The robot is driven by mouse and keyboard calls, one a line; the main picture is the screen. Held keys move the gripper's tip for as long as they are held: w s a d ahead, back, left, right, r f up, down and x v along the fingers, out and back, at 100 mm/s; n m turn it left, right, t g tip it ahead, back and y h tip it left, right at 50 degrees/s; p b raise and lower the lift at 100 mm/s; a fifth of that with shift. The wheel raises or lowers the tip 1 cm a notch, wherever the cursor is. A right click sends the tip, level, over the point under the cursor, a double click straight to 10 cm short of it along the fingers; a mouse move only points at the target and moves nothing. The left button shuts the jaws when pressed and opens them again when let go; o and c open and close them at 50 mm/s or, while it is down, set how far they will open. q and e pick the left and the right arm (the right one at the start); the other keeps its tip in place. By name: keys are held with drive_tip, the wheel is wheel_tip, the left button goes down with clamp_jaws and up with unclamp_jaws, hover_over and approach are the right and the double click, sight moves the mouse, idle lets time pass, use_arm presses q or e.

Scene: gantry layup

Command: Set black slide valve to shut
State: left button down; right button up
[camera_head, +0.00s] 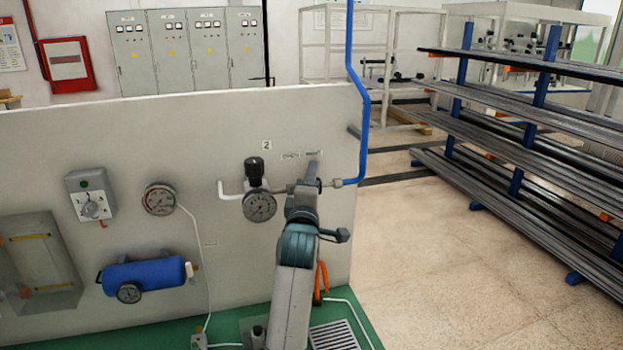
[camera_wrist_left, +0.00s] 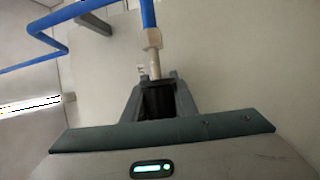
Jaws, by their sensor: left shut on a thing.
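My left gripper (camera_head: 303,190) is at the right part of the grey panel, on the pipe run between the round gauge with a black knob (camera_head: 260,206) and the blue pipe (camera_head: 349,181). In the left wrist view, its fingers (camera_wrist_left: 157,88) are closed around a dark piece, the black slide valve (camera_wrist_left: 158,101), in line with a metal fitting (camera_wrist_left: 154,40) and the blue pipe. In the head view, the gripper hides most of the valve, so its position cannot be read. My right gripper is not in view.
On the panel (camera_head: 120,130) are another gauge (camera_head: 159,199), a grey switch box (camera_head: 90,195) and a blue tank (camera_head: 145,274). A rack of long bars (camera_head: 520,130) stands at the right. The floor (camera_head: 450,270) between is clear.

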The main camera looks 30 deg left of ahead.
use_arm(q)
drive_tip(key=shift+w+d+b, duration=0.5)
drive_tip(key=shift+w+d, duration=0.3)
drive_tip(key=shift+w, duration=0.1)
drive_tip(key=shift+w+d, duration=0.25)
drive_tip(key=shift+w, duration=0.05)
drive_tip(key=shift+r, duration=0.1)
drive_tip(key=c, duration=1.4)
unclamp_jaws()
drive_tip(key=shift+d, duration=0.1)
drive_tip(key=shift+c, duration=0.2)
drive_tip(key=shift+w+d, duration=0.1)
drive_tip(key=shift+w, duration=0.2)
drive_tip(key=shift+s, duration=0.2)
